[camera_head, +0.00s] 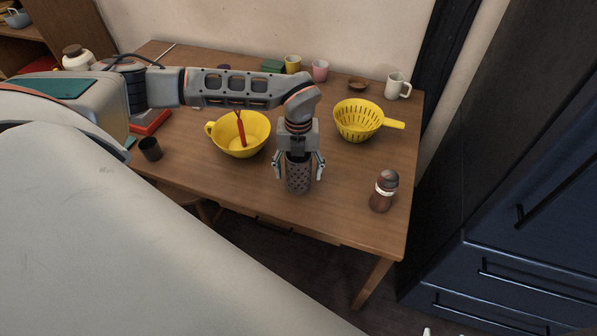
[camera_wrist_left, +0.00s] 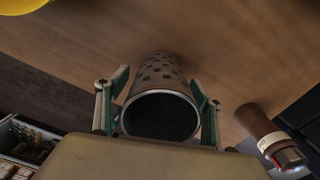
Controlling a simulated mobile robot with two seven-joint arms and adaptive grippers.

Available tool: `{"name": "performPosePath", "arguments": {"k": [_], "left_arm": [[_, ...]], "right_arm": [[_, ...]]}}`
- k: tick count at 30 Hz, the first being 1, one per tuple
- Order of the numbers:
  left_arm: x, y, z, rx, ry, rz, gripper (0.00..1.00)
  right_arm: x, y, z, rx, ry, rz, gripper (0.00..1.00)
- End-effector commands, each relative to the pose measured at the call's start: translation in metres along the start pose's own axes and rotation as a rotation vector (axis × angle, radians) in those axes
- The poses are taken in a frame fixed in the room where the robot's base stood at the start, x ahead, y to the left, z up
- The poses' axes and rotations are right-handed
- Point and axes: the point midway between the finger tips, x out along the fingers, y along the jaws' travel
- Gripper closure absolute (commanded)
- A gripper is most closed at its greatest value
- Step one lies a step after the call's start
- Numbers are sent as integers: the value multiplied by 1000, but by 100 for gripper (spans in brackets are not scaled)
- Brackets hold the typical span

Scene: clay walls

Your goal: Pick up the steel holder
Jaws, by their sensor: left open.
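The steel holder (camera_head: 298,178) is a dark grey perforated cylinder standing upright near the front edge of the wooden table (camera_head: 240,184). My left gripper (camera_head: 299,170) points down over it, open, with one finger on each side of it. In the left wrist view the holder (camera_wrist_left: 160,108) shows its round open mouth and perforated side between the two fingers of the gripper (camera_wrist_left: 160,95). I cannot tell whether either finger touches it. The gripper hides the holder's upper part in the head view. My right gripper is not in view.
A yellow bowl (camera_head: 254,124) with a red utensil stands left of the gripper, and a yellow colander (camera_head: 353,121) behind right. A dark cup (camera_head: 150,149) is at the left. Mugs line the back. Table between holder and mill is clear.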

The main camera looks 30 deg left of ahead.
Motion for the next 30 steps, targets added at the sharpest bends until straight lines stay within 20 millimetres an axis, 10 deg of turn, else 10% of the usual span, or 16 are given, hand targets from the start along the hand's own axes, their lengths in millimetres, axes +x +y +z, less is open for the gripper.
{"name": "performPosePath", "arguments": {"k": [8, 14, 30], "left_arm": [[3, 0, 0, 1, -1, -1, 33], [3, 0, 0, 1, -1, -1, 77], [-13, 0, 1, 1, -3, -2, 77]], "right_arm": [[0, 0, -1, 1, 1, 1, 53], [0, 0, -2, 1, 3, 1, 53], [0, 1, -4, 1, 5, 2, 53]]}}
